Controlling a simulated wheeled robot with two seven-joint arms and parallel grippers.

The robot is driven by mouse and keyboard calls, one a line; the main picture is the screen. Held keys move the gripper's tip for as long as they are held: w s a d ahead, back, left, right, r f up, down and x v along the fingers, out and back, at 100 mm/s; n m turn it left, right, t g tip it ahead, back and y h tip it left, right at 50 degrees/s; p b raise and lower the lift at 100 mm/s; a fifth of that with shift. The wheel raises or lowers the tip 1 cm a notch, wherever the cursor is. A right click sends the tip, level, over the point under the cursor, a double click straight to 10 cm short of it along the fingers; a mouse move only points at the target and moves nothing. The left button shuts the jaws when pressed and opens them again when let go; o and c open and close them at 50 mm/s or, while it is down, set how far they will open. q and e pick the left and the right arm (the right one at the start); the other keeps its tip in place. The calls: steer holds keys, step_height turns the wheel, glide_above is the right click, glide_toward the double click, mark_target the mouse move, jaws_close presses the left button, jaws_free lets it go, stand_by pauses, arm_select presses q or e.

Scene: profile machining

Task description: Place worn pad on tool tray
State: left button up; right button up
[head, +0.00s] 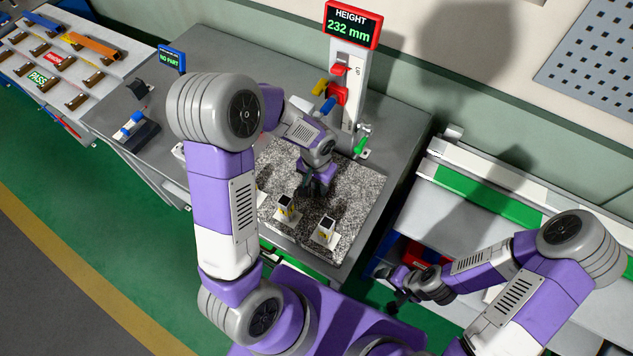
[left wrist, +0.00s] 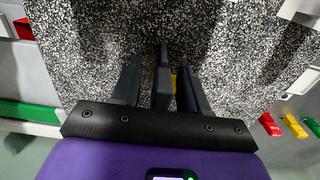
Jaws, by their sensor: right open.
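My left gripper (head: 318,187) is low over the speckled granite plate (head: 358,190). In the left wrist view its two dark fingers (left wrist: 160,80) stand apart. A narrow dark piece (left wrist: 163,75) shows between them, with a bit of yellow beside it. I cannot tell whether the fingers touch this piece, or whether it is the worn pad. My right gripper (head: 398,292) is open and empty at lower right, away from the plate. I cannot make out a tool tray for certain.
Small white blocks with dark tops (head: 325,231) stand on the plate's front part, close to my left gripper. A height gauge (head: 348,85) reading 232 mm stands behind it. A sorting board (head: 60,60) is at far left. A grey bench (head: 430,215) is at right.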

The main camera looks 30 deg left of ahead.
arm_select(q)
steer(key=shift+r, duration=0.15)
steer(key=shift+r, duration=0.3)
step_height(320, 180, up, 11)
steer(key=shift+f+p, duration=0.15)
steer(key=shift+p, duration=0.4)
step_height(320, 180, down, 5)
steer(key=b, duration=0.4)
steer(key=shift+f, duration=3.65)
steer(key=shift+c, duration=0.2)
jaws_close()
